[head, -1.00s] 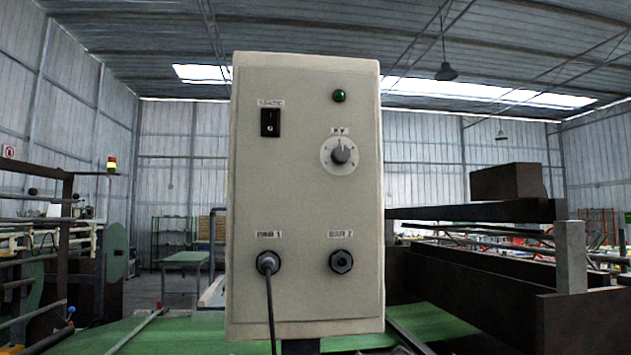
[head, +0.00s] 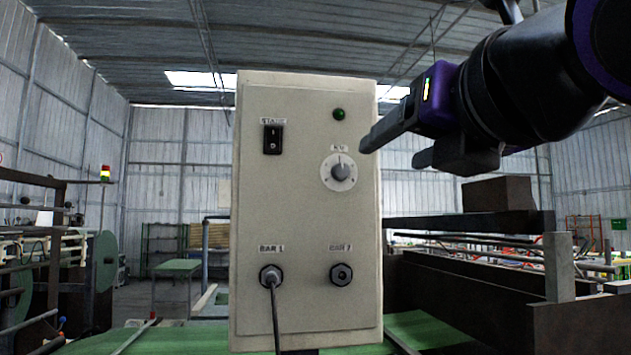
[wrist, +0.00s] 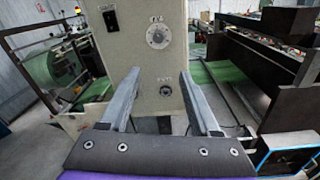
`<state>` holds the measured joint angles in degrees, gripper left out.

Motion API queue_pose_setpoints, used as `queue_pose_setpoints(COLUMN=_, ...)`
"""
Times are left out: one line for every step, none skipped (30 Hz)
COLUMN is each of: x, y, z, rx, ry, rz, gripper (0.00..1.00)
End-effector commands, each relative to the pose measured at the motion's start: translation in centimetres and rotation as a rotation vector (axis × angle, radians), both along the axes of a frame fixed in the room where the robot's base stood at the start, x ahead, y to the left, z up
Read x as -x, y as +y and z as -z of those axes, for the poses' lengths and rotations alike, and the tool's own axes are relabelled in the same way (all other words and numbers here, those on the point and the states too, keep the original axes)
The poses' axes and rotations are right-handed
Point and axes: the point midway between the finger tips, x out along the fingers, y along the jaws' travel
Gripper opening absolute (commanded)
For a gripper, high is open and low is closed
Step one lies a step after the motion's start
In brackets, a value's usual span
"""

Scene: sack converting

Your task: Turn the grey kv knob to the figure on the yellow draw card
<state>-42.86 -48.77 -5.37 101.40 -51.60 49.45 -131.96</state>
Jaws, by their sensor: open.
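The grey kV knob (head: 340,172) sits on a round white dial at the upper right of a beige control box. Its pointer appears to aim roughly upward; the dial figures are too small to read. The knob also shows in the wrist view (wrist: 158,36), beyond the fingertips. My gripper (head: 395,145) is open and empty, to the right of the knob in the head view and apart from it. In the wrist view its two fingers (wrist: 160,88) stand spread in front of the box. I cannot make out a yellow draw card in either view.
The box (head: 305,215) also carries a black switch (head: 272,139), a green lamp (head: 339,114), a BAR 1 socket with a cable (head: 271,276) and an empty BAR 2 socket (head: 341,274). Dark machine frames (head: 470,280) stand at right. The space before the box face looks clear.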

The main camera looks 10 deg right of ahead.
Motion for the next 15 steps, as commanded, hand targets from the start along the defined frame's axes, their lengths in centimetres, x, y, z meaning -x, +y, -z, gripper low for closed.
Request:
queue_pose_setpoints(x=-0.1, y=0.1, z=-0.6, rx=0.016, ry=-0.016, rz=0.000, gripper=0.63)
queue_pose_setpoints(x=-0.3, y=0.2, z=-0.8, rx=0.022, ry=-0.021, rz=0.001, gripper=0.63)
queue_pose_setpoints(x=-0.5, y=0.2, z=-1.0, rx=0.027, ry=-0.026, rz=0.002, gripper=0.63)
queue_pose_setpoints(x=-0.7, y=0.2, z=-1.0, rx=0.029, ry=-0.027, rz=0.002, gripper=0.63)
queue_pose_setpoints(x=-1.1, y=0.2, z=-1.1, rx=0.030, ry=-0.027, rz=0.002, gripper=0.63)
queue_pose_setpoints(x=-1.7, y=0.2, z=-1.0, rx=0.029, ry=-0.025, rz=0.003, gripper=0.63)
queue_pose_setpoints(x=-2.1, y=0.3, z=-1.0, rx=0.029, ry=-0.024, rz=0.003, gripper=0.63)
queue_pose_setpoints(x=-2.7, y=0.3, z=-1.0, rx=0.028, ry=-0.024, rz=0.002, gripper=0.63)
queue_pose_setpoints(x=-3.5, y=0.3, z=-0.9, rx=0.028, ry=-0.024, rz=0.003, gripper=0.63)
queue_pose_setpoints(x=-4.1, y=0.4, z=-0.9, rx=0.028, ry=-0.023, rz=0.003, gripper=0.63)
queue_pose_setpoints(x=-4.7, y=0.4, z=-1.0, rx=0.027, ry=-0.024, rz=0.002, gripper=0.63)
queue_pose_setpoints(x=-5.7, y=0.5, z=-0.9, rx=0.028, ry=-0.023, rz=0.003, gripper=0.63)
queue_pose_setpoints(x=-6.3, y=0.5, z=-0.9, rx=0.028, ry=-0.023, rz=0.002, gripper=0.63)
queue_pose_setpoints(x=-7.0, y=0.5, z=-0.9, rx=0.027, ry=-0.023, rz=0.002, gripper=0.63)
queue_pose_setpoints(x=-7.9, y=0.6, z=-0.9, rx=0.028, ry=-0.022, rz=0.003, gripper=0.63)
